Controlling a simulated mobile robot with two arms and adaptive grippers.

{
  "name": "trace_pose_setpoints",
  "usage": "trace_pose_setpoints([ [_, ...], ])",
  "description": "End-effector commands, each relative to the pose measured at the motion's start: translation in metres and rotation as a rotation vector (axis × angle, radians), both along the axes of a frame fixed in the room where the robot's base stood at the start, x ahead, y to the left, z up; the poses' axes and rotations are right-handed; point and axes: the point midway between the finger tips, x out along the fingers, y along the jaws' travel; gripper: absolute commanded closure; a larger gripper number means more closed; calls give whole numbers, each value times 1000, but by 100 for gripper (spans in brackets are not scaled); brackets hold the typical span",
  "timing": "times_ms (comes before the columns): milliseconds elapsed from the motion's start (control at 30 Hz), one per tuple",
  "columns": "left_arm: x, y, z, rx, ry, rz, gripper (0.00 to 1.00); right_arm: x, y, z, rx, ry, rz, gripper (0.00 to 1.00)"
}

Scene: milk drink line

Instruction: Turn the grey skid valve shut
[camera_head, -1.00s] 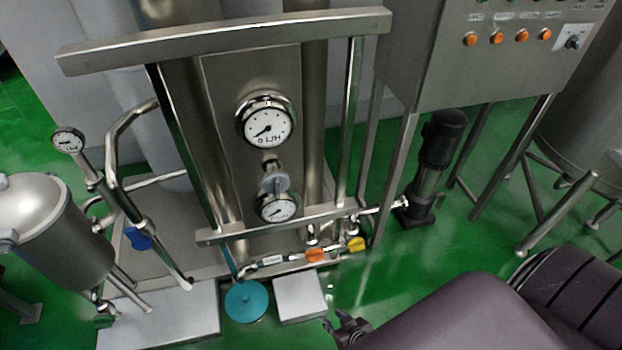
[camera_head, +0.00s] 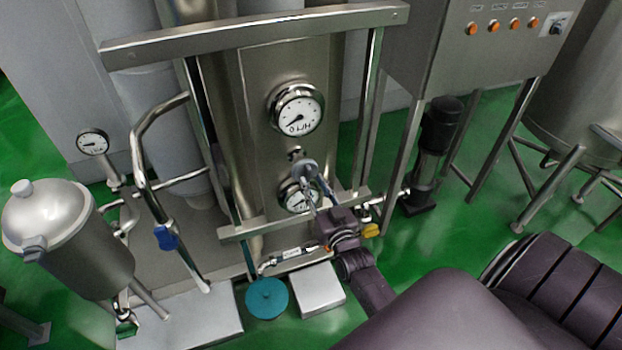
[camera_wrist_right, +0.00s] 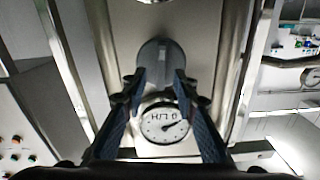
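The grey skid valve (camera_head: 305,169) is a round knob on the steel panel between two dial gauges. It also shows in the right wrist view (camera_wrist_right: 161,62). My right gripper (camera_head: 317,188) has come up from below in front of the lower gauge. In the right wrist view its fingertips (camera_wrist_right: 159,77) lie on either side of the knob's lower part. The fingers look apart, and I cannot see firm contact with the knob. My left gripper is not in view.
The upper gauge (camera_head: 297,110) sits above the valve and the lower gauge (camera_head: 299,197) is partly behind my right gripper. A steel crossbar (camera_head: 255,35) spans the skid top. A yellow handle (camera_head: 371,230) and a blue handle (camera_head: 165,238) are on nearby pipes.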

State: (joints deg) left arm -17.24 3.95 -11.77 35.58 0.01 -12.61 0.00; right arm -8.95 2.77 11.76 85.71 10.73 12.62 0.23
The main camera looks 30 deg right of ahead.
Motion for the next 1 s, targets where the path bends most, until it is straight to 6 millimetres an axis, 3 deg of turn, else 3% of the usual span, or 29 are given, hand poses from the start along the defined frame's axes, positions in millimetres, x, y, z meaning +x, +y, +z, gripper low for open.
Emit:
trace_pose_setpoints([
  [200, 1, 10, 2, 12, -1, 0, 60, 20, -5, 0, -1, 0, 1, 73],
  [533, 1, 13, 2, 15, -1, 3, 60, 22, -5, -1, 0, 1, 1, 73],
  [767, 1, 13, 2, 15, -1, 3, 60, 22, -5, -1, 0, 1, 1, 98],
  [1000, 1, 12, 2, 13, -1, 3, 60, 22, -5, -1, 1, 1, 0, 100],
])
